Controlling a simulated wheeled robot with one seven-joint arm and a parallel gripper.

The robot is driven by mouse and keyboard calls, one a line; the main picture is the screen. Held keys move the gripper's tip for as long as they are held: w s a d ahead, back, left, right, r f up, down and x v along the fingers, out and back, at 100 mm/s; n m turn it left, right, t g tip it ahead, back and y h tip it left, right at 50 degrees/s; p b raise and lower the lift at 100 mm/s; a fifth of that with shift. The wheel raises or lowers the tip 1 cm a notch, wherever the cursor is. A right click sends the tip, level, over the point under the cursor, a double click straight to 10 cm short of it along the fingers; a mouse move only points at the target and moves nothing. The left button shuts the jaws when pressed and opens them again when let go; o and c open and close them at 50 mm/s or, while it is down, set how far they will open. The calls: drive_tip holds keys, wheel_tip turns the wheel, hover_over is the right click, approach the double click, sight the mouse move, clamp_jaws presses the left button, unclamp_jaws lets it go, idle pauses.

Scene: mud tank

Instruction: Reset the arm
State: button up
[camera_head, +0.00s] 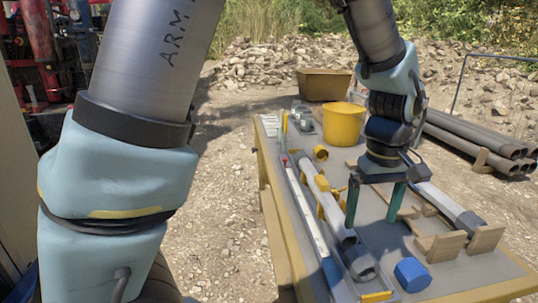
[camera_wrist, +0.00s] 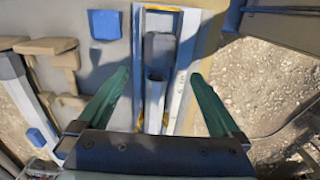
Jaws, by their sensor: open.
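My gripper (camera_head: 374,205) hangs from my arm over the right part of the work table (camera_head: 285,245), fingers pointing down. Its two green fingers are wide apart with nothing between them. In the wrist view my gripper (camera_wrist: 160,105) shows both fingers spread. Below and between them lies a grey pipe with a darker grey end fitting (camera_wrist: 159,47). In the head view that fitting (camera_head: 360,262) lies near the table's front edge. I cannot tell the exact height of the fingertips over the table.
A blue block (camera_head: 412,274) sits near the front edge; wooden supports (camera_head: 440,247) hold another pipe at right. A yellow bucket (camera_head: 342,124) and a brown bin (camera_head: 323,84) stand at the back. Large grey pipes (camera_head: 480,140) are stacked on the ground to the right.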

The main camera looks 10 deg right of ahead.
drive_tip(key=w+a, duration=0.6)
drive_tip(key=a, duration=0.6)
drive_tip(key=w+a, duration=0.6)
drive_tip(key=a, duration=0.6)
drive_tip(key=a+f+t, duration=0.1)
drive_tip(key=a, duration=1)
drive_tip(key=shift+s+f+m+t, duration=0.2)
drive_tip(key=shift+s+m+t, duration=0.1)
drive_tip(key=shift+s, duration=0.15)
